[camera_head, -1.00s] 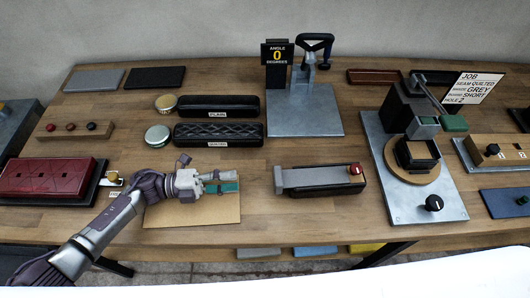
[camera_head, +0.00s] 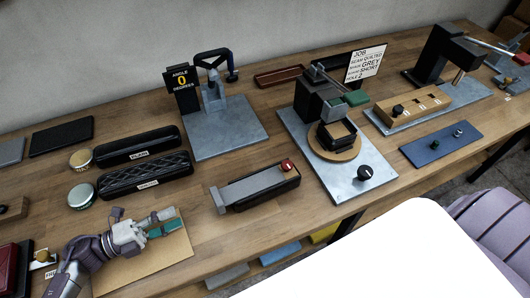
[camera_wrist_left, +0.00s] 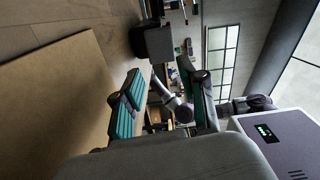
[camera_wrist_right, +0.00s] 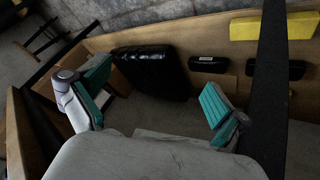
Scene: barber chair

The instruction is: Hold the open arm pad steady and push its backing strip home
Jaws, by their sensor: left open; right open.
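The open arm pad (camera_head: 268,193) is a long black piece lying on the bench in the head view, with a red knob (camera_head: 287,166) at its right end. A grey backing strip (camera_head: 243,191) lies along it and sticks out past its left end. My left gripper (camera_head: 163,225) is open and empty above the tan board, left of the pad and apart from it. Its teal fingers also stand apart in the left wrist view (camera_wrist_left: 163,98). My right gripper (camera_wrist_right: 155,95) is open and empty in its wrist view. It is outside the head view.
The tan board (camera_head: 165,258) is bare. Two black pads, one labelled plain (camera_head: 138,146) and one quilted (camera_head: 146,176), lie behind it. A metal plate with a clamp (camera_head: 225,137) stands behind the arm pad. A grey fixture plate (camera_head: 365,190) stands to its right.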

